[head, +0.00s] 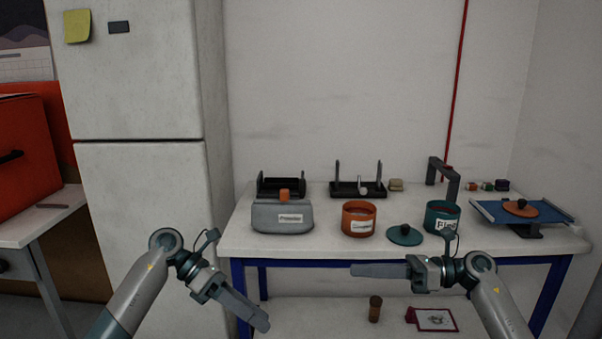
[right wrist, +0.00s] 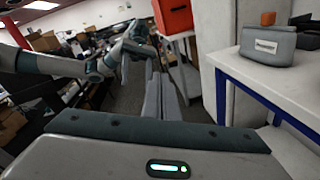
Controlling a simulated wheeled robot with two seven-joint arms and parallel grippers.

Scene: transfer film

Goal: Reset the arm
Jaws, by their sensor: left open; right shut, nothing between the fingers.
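My left gripper (head: 262,320) is in front of the table's left front leg, low, pointing down and to the right. It is open and I see nothing in it. My right gripper (head: 354,270) is in front of the table's front edge, level, pointing left. It is shut with nothing between its fingers. Its long grey fingers also show in the right wrist view (right wrist: 165,98), pointing away from the camera. My left arm (right wrist: 100,68) shows beyond them at the upper left. Both grippers are apart from everything on the table.
The white table (head: 330,247) holds a grey labelled box (head: 268,219), an orange pot (head: 357,224), a teal pot (head: 437,209), a teal lid (head: 404,235) and a blue tray (head: 556,212) with an orange lid (head: 521,207). A white cabinet (head: 140,200) stands left of it.

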